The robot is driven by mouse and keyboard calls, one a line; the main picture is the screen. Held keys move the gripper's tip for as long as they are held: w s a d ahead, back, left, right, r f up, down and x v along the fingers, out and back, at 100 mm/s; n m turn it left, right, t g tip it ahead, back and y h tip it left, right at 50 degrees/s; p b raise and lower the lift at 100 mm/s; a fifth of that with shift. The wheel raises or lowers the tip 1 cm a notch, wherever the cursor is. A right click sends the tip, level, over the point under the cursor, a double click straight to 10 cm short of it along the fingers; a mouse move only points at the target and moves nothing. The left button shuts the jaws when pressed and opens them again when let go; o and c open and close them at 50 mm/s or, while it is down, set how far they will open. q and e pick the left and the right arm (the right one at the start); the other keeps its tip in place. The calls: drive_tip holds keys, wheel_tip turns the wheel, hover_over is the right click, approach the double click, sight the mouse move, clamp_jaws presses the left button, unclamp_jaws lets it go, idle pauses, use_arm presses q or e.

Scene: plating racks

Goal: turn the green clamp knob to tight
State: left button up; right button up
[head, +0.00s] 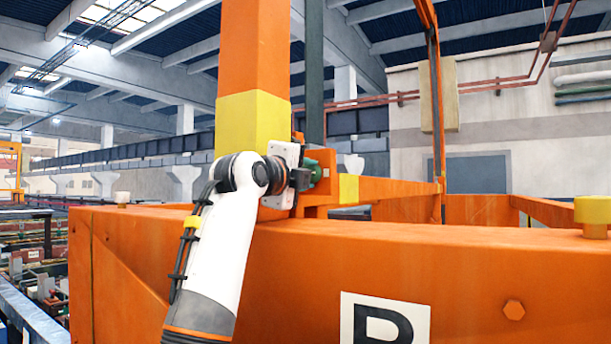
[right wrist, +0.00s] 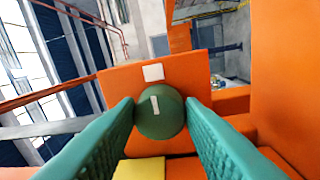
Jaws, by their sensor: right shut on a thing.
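The green clamp knob (right wrist: 160,112) is round with a white line on its face, in the middle of the right wrist view. The line stands nearly upright, tilted slightly. A white mark (right wrist: 153,73) sits on the orange plate above the knob. My right gripper (right wrist: 160,118) has its two teal fingers on either side of the knob, shut on it. In the head view the knob (head: 316,172) is a small green patch beside the orange clamp block (head: 325,160), mostly hidden by my right gripper (head: 304,178). My left gripper is not in view.
An orange post with a yellow band (head: 250,125) stands right behind my right wrist. A wide orange beam (head: 480,270) with a black-lettered white plate (head: 385,320) crosses the front. A yellow cap (head: 594,210) sits on the beam at the right.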

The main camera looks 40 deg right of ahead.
drive_tip(key=o, duration=1)
drive_tip(key=shift+w, duration=0.1)
drive_tip(key=shift+a, duration=0.3)
drive_tip(key=b+v, duration=0.5)
drive_tip(key=v, duration=0.6)
drive_tip(key=shift+a, duration=0.15)
drive_tip(key=shift+f, duration=0.1)
